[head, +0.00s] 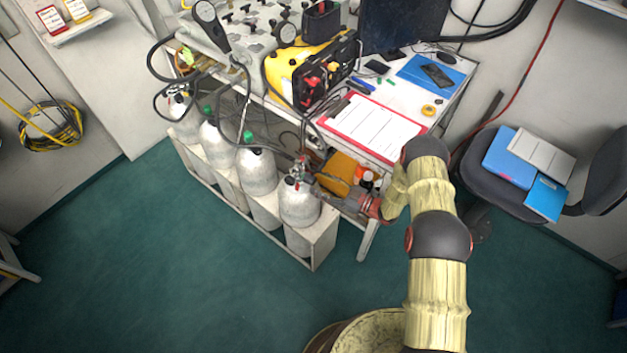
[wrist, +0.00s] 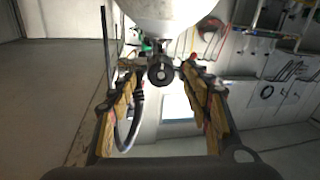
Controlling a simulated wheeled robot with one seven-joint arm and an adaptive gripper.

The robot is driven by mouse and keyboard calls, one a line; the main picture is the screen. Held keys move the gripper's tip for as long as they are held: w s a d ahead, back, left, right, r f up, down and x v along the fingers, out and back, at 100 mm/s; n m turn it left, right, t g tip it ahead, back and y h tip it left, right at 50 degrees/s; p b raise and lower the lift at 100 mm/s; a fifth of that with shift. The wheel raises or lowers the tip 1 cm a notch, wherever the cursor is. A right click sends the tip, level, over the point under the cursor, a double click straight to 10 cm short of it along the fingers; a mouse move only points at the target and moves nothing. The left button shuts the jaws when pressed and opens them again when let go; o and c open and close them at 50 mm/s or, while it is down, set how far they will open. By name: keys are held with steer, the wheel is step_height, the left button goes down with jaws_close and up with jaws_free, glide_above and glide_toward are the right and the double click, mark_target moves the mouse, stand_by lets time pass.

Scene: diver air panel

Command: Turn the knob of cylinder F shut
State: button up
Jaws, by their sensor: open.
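Several pale grey cylinders stand in a row in a low rack; no letter is readable, so I cannot tell which is F. My gripper (head: 316,184) is at the valve of the nearest, rightmost cylinder (head: 299,205). In the wrist view a white cylinder (wrist: 165,10) fills the top, with a round black knob (wrist: 161,74) below it. The open fingers of my gripper (wrist: 160,80) stand either side of this knob, with gaps visible. I cannot tell whether the knob lies fully between the fingertips. In the head view the knob is too small to make out.
The white rack (head: 318,238) holds the cylinders beside a table. A black hose (wrist: 134,122) hangs near the left finger. A chair (head: 484,180) stands right; the green floor (head: 140,260) in front is clear.

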mark_target(315, 181)
steer(key=shift+x, duration=1.8)
steer(key=shift+c, duration=0.4)
steer(key=c, duration=1.1)
steer(key=shift+b, duration=0.3)
